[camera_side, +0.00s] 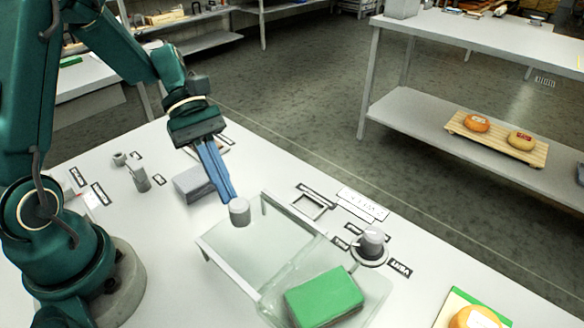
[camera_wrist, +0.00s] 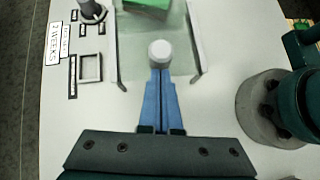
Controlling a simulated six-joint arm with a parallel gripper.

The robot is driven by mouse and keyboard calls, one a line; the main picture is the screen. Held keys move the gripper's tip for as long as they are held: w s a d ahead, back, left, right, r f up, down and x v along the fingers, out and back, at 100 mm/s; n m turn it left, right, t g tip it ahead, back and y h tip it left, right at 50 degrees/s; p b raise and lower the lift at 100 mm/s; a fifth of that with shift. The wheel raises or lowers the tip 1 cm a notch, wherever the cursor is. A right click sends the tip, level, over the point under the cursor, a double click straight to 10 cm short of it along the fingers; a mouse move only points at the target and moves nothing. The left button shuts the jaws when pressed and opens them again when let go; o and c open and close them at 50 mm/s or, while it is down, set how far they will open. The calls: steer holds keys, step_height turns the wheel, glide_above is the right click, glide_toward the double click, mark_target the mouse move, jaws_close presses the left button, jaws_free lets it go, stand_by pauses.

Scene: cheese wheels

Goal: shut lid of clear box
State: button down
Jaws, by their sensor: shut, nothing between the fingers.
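The clear box (camera_side: 375,298) stands at the front of the white table, with a green block (camera_side: 323,297) in its right part. A clear flat panel (camera_side: 250,243), apparently the lid, lies off to the box's left between two grey rails, leaving the green block uncovered. A grey round knob (camera_side: 239,212) stands at the panel's outer end. My gripper (camera_side: 229,197) has its blue fingers together, tips right at the knob on the side away from the box. In the wrist view the knob (camera_wrist: 160,49) is just ahead of the fingertips; I cannot tell whether they touch.
A grey block (camera_side: 193,184) lies behind my gripper. A knobbed round piece (camera_side: 371,244), an empty square frame (camera_side: 313,206) and labels lie beyond the box. A cheese wheel (camera_side: 474,318) on a green-edged board is at the front right.

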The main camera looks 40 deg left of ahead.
mark_target(282, 248)
steer(key=d, duration=1.3)
steer(key=shift+s, duration=0.1)
steer(key=shift+a, duration=0.2)
